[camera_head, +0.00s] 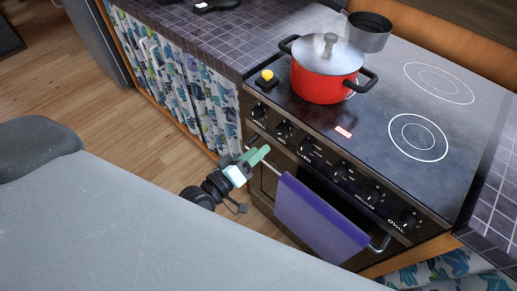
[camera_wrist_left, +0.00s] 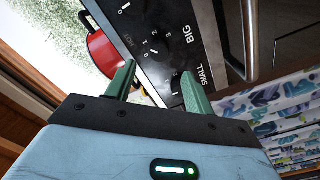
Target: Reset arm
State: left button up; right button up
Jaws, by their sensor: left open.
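My left gripper (camera_head: 257,155) shows in the head view in front of the oven, close to the left end of the oven's handle bar (camera_head: 262,162). In the left wrist view its two green fingers (camera_wrist_left: 160,85) stand apart with nothing between them. They point toward the stove's control panel (camera_wrist_left: 150,35) with its knobs and printed words. I cannot tell whether a finger touches the panel or bar. My right gripper is in neither view.
A red pot (camera_head: 322,82) with a lid and a grey pan (camera_head: 368,35) stand on the stove top (camera_head: 400,95). A purple towel (camera_head: 315,220) hangs on the oven handle. A yellow button on a black base (camera_head: 267,75) sits at the stove's corner. Wooden floor (camera_head: 120,125) is clear at left.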

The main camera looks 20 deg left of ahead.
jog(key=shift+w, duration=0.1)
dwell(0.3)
pick_arm(q)
jog(key=s+a+f+m+g+y+p, duration=0.1)
jog(key=s+f+m+g, duration=0.3)
jog(key=s, duration=1)
jog(key=s+a+f+m+g+y+p, duration=0.1)
jog(key=s+f+m+g+y+p, duration=0.2)
jog(key=s+f, duration=0.5)
jog(key=s+m+g, duration=0.1)
jog(key=s, duration=0.5)
jog(key=shift+s+p, duration=0.15)
jog(key=shift+p, duration=0.15)
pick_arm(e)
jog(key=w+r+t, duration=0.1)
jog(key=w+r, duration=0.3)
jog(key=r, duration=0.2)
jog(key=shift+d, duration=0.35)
